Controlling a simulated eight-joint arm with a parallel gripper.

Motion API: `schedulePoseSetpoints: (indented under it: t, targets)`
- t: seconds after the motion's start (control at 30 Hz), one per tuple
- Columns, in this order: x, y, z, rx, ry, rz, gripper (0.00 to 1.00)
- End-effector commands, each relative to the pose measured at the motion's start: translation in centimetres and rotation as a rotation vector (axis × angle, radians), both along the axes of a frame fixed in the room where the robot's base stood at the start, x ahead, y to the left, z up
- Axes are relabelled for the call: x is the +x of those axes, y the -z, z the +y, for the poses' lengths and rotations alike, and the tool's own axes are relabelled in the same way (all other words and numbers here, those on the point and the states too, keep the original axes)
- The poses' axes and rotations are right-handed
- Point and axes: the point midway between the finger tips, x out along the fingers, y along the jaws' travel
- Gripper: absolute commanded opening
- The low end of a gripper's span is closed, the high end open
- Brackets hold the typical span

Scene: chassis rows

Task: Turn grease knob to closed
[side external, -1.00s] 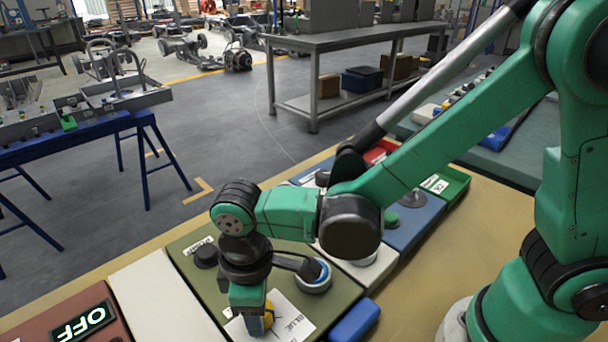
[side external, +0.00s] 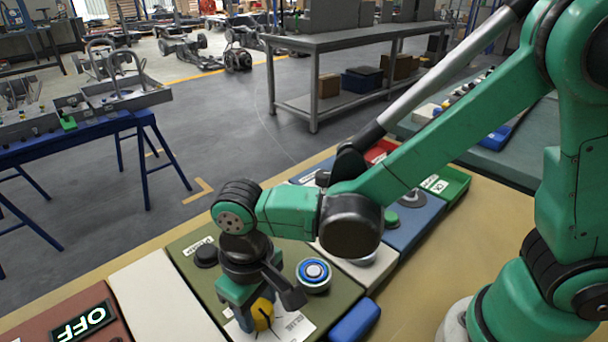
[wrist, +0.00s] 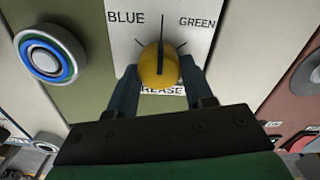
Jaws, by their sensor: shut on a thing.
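The yellow grease knob (wrist: 160,68) sits on a white label plate (wrist: 125,45) on the olive panel (wrist: 80,95). The plate reads BLUE at left, GREEN at right and GREASE below, partly covered. The knob's dark pointer line runs straight up between BLUE and GREEN in the wrist view. My gripper (wrist: 158,82) is shut on the knob, one finger on each side. In the side view my gripper (side external: 248,312) points down over the panel, and part of the yellow knob (side external: 263,313) shows beside a finger.
A blue-ringed round button (side external: 313,273) and a black knob (side external: 206,255) stand on the same panel close to my gripper. A blue block (side external: 355,320) lies at the panel's right edge. A brown panel with an OFF sign (side external: 84,319) is at the lower left.

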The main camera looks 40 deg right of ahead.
Motion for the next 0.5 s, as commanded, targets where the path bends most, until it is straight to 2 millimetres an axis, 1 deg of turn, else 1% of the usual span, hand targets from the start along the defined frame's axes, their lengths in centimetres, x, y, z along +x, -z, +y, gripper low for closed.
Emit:
schedulePoseSetpoints:
  t: [0.37, 0.4, 0.47, 0.5]
  targets:
    - [0.03, -0.04, 0.02, 0.000, 0.005, -0.001, 0.00]
    - [0.03, -0.04, 0.02, 0.000, 0.004, -0.001, 0.49]
    - [0.02, -0.03, 0.01, 0.000, 0.004, -0.001, 0.66]
    - [0.02, -0.03, 0.01, 0.000, 0.004, -0.001, 0.77]
